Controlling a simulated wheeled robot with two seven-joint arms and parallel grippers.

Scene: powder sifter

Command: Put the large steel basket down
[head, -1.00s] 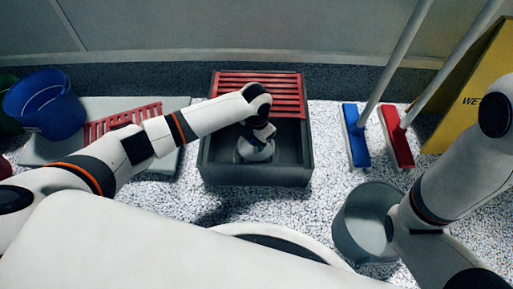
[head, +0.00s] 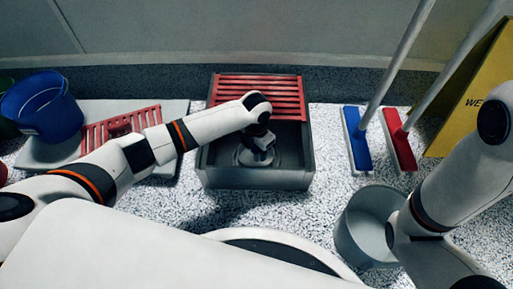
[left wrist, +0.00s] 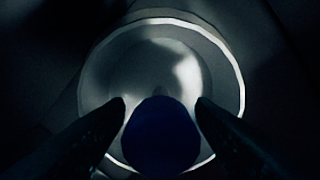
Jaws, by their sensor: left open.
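The large steel basket (head: 246,158) is a round, shiny steel piece low inside a dark grey rectangular tub, partly hidden by my left gripper. In the left wrist view it is a round steel shape (left wrist: 148,62) with a bright rim. A dark blue round piece (left wrist: 160,135) is in front of it there, between my fingers; I cannot tell whether it joins the basket. My left gripper (head: 262,153) is open over the basket inside the tub. The view is too dark to tell whether its fingers touch anything. My right gripper is out of view.
The dark grey tub (head: 255,178) has a red slatted grid (head: 258,95) at its back. A blue bucket (head: 42,105) stands at left, a steel bucket (head: 365,225) at lower right beside my right arm. Blue (head: 357,140) and red (head: 399,140) mop heads lie right of the tub.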

